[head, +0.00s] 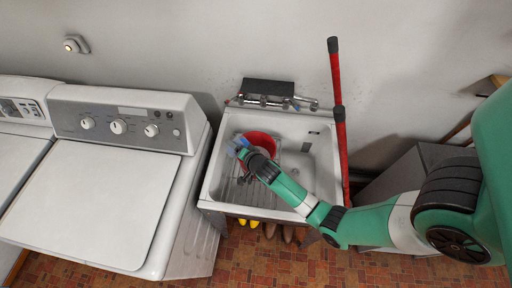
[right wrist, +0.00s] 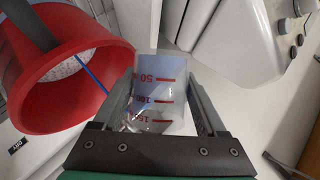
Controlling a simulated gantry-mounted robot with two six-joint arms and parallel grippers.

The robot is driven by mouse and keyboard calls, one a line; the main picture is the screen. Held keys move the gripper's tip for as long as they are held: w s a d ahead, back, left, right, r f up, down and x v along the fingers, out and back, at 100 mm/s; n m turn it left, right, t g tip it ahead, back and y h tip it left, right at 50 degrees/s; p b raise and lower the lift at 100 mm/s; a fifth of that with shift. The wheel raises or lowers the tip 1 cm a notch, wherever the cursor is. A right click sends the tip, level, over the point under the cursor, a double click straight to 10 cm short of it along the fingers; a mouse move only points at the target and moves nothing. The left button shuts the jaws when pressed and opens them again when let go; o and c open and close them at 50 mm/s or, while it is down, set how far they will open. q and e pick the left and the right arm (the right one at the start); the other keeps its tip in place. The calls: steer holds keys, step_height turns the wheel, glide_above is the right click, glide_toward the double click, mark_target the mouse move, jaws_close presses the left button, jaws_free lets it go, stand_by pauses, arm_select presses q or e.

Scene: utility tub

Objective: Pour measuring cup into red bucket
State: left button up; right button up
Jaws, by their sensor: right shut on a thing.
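The clear measuring cup (right wrist: 158,90), with red volume marks, sits between the two fingers of my right gripper (right wrist: 165,100), which is shut on it. In the head view the cup shows as a small bluish shape (head: 238,146) at the end of my right gripper (head: 243,153). The red bucket (head: 262,139) stands in the sink, and the gripper and cup are over its left side. In the right wrist view the bucket (right wrist: 110,58) opens at the left, beside the cup. I cannot tell what the cup holds. My left gripper is not in view.
The white utility sink (head: 322,150) surrounds the bucket, with a faucet (head: 272,101) at its back. A red-handled pole (head: 341,130) leans at its right. A white washer (head: 95,185) stands to the left. Yellow and brown items (head: 270,230) lie below the sink.

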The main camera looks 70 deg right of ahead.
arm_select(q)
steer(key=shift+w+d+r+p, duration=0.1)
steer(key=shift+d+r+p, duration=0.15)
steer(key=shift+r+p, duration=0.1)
arm_select(e)
steer(key=shift+r+m, duration=0.3)
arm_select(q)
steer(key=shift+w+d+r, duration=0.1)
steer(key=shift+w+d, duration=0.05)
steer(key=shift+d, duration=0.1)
arm_select(e)
steer(key=shift+r+m+t+y, duration=0.2)
steer(key=shift+m+t+y, duration=0.1)
steer(key=shift+t+y, duration=0.15)
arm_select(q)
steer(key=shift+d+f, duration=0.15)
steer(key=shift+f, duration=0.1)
arm_select(e)
steer(key=shift+f, duration=0.15)
